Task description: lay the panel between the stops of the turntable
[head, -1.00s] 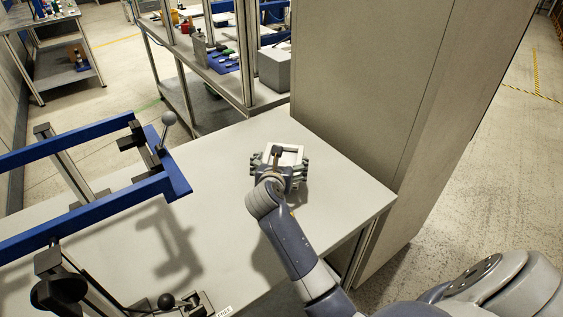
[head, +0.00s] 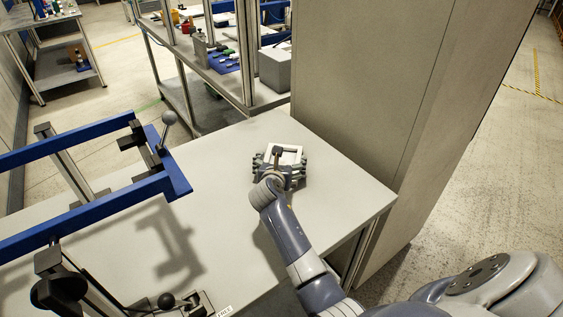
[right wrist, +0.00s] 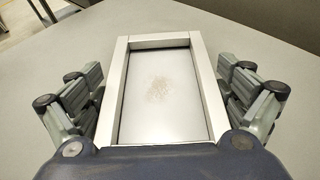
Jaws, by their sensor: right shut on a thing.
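The panel (head: 291,152) is a pale rectangle at the far right of the grey table. The right wrist view shows it as a light raised frame around a flat grey face (right wrist: 160,95) with a brownish smudge. My right gripper (head: 280,170) is shut on the panel, with fingers along both long sides. I cannot tell whether the panel touches the table. A blue frame (head: 110,205) with black clamps and ball-ended levers stands at the left; I cannot tell whether it belongs to the turntable. No stops are clearly visible. My left gripper is not in view.
The grey table (head: 225,200) is clear between the blue frame and the panel. A tall beige cabinet (head: 375,90) stands close at the table's right side. A dark lever with a ball knob (head: 167,301) sits at the front edge. A bench with parts stands behind.

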